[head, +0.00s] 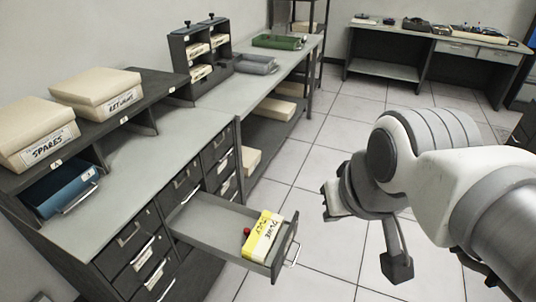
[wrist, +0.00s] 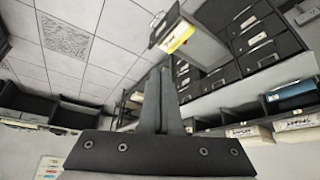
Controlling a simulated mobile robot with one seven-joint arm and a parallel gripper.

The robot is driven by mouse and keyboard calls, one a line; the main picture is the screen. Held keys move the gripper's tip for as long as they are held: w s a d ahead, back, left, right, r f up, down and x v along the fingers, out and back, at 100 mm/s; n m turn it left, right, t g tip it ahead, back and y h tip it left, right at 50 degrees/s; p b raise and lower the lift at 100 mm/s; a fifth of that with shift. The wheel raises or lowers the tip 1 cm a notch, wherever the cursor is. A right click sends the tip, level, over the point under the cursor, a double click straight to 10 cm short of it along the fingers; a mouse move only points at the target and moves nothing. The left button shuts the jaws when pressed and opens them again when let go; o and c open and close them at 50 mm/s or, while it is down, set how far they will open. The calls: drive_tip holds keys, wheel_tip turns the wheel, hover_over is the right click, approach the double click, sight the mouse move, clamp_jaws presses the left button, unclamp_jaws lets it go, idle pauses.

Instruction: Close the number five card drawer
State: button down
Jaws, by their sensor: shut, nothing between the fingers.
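One grey card drawer (head: 218,222) is pulled far out of the dark cabinet, with a metal handle (head: 291,256) on its front. A yellow and white card pack (head: 262,236) and a small red object (head: 246,231) lie in its front part. I cannot read a number on it. The open drawer also shows in the wrist view (wrist: 205,46), upside down, beyond my fingers. My gripper (head: 330,201) is shut and empty, in the air to the right of the drawer front and apart from it. Its closed fingers show in the wrist view (wrist: 162,92).
Other cabinet drawers (head: 133,236) are shut. A blue tray (head: 68,190) sits in a cubby at the left, below boxes marked SPARES (head: 40,134) and another label. A bench with a green tray (head: 278,42) runs behind. Tiled floor (head: 330,150) right of the drawer is clear.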

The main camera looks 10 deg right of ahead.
drive_tip(key=w+f+m+g+y+b, duration=0.2)
drive_tip(key=w+f+m+b, duration=0.35)
drive_tip(key=f, duration=0.25)
drive_tip(key=m+g+y+b, duration=0.1)
drive_tip(key=m+y+b, duration=0.1)
drive_tip(key=m+b, duration=1.55)
hover_over(295, 260)
drive_tip(key=p, duration=0.1)
drive_tip(key=shift+m, duration=0.5)
wheel_tip(295, 260, down, 36)
drive_tip(key=shift+f, duration=0.2)
drive_tip(key=shift+w+a, duration=0.3)
drive_tip(key=shift+a, duration=0.25)
drive_tip(key=shift+r, duration=0.1)
